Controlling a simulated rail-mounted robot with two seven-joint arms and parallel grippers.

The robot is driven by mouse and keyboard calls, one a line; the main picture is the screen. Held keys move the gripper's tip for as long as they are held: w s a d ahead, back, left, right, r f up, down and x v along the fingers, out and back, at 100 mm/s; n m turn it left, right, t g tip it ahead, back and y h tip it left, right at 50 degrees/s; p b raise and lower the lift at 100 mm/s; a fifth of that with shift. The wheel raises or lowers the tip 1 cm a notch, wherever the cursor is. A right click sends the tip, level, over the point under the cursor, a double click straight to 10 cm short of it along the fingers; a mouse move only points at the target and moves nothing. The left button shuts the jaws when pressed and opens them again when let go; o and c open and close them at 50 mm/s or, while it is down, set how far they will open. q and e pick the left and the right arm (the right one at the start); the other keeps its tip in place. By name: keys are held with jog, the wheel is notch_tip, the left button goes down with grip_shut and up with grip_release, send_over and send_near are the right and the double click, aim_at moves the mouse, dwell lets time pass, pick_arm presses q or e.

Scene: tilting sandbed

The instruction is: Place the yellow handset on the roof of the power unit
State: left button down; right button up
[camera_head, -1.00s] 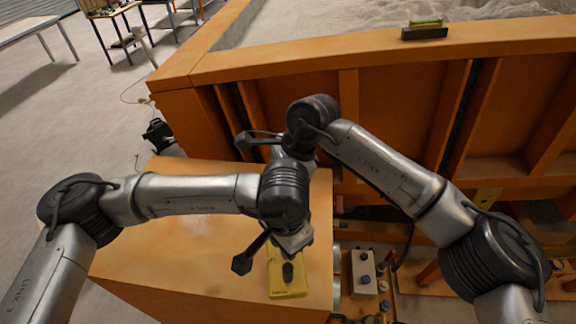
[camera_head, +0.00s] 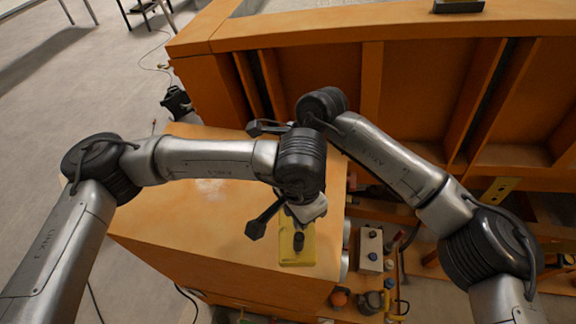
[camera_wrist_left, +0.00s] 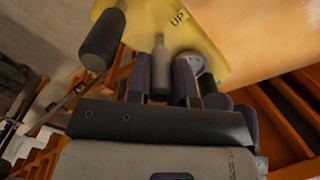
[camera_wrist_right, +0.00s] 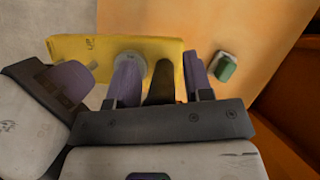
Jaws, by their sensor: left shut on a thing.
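The yellow handset (camera_head: 297,246), with a dark knob, is over the front right part of the orange power unit's roof (camera_head: 200,214). I cannot tell whether it touches the roof. My left gripper (camera_head: 303,212) is at its far end, shut on it. The left wrist view shows the handset (camera_wrist_left: 206,48) with an "UP" label beyond the fingers (camera_wrist_left: 165,78). In the right wrist view, my right gripper (camera_wrist_right: 160,80) is open over the handset (camera_wrist_right: 85,48), a dark stem between its fingers and clear of both. In the head view my left arm hides it.
The orange sandbed wall (camera_head: 410,90) stands behind the power unit. A grey control box (camera_head: 371,250) and other gear are to the right. A small green part (camera_wrist_right: 226,67) lies on the orange surface in the right wrist view. The left of the roof is clear.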

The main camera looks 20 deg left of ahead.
jog(key=c, duration=0.7)
pick_arm(q)
jog(key=c, duration=0.9)
grip_release()
pick_arm(e)
grip_shut()
pick_arm(q)
jog(key=shift+r, duration=0.1)
